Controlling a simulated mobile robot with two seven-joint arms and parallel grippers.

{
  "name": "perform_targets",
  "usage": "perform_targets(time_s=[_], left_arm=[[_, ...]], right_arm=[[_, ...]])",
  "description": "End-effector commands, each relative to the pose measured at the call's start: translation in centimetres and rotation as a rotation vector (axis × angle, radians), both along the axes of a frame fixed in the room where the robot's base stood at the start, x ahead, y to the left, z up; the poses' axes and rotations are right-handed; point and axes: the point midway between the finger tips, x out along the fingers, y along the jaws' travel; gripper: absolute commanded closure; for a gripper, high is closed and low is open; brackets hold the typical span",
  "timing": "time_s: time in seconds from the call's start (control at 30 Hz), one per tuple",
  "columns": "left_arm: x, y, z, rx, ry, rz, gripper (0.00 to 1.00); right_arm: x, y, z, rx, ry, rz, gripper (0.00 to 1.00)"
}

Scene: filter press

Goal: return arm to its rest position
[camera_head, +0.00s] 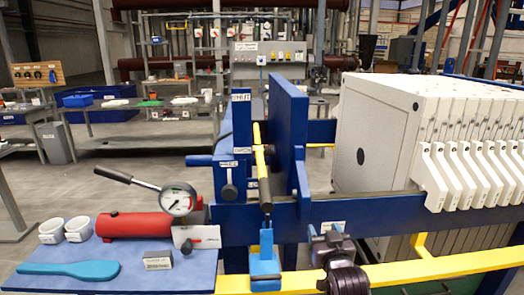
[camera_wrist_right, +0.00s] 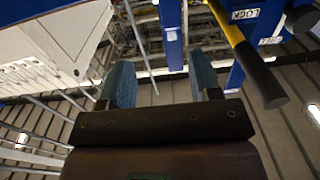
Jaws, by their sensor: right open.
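My right gripper (camera_head: 326,232) is low in front of the press's blue rail, with its dark wrist below and its fingers pointing up. In the right wrist view its two teal fingers (camera_wrist_right: 162,82) stand apart with nothing between them. The yellow lever (camera_head: 262,165) with a black grip stands to the left of the gripper in the head view, and the two are apart. It also shows at the right of the wrist view (camera_wrist_right: 235,38), clear of the fingers. My left gripper is not in view.
White filter plates (camera_head: 385,130) fill the right side. A yellow rail (camera_head: 440,268) crosses the front, with a blue bracket (camera_head: 265,262) left of my wrist. At the left, a blue table (camera_head: 130,245) holds a red pump (camera_head: 135,225), cups (camera_head: 78,229) and a teal scraper (camera_head: 65,269).

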Motion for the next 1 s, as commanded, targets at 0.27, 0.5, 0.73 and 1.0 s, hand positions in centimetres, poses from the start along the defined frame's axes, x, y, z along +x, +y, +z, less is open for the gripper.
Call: perform_targets(time_s=[0.27,0.5,0.73,1.0], left_arm=[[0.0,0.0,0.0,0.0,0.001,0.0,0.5],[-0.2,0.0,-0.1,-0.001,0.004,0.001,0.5],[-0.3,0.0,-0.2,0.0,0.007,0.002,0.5],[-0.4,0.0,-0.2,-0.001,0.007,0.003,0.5]], right_arm=[[-8.1,-3.7,-7.0,-0.036,0.126,-0.008,0.43],[-17.3,-6.4,-13.6,-0.062,0.278,-0.011,0.43],[-26.5,-8.4,-19.1,-0.086,0.442,-0.02,0.43],[-32.4,-9.7,-22.6,-0.099,0.557,-0.04,0.43]])
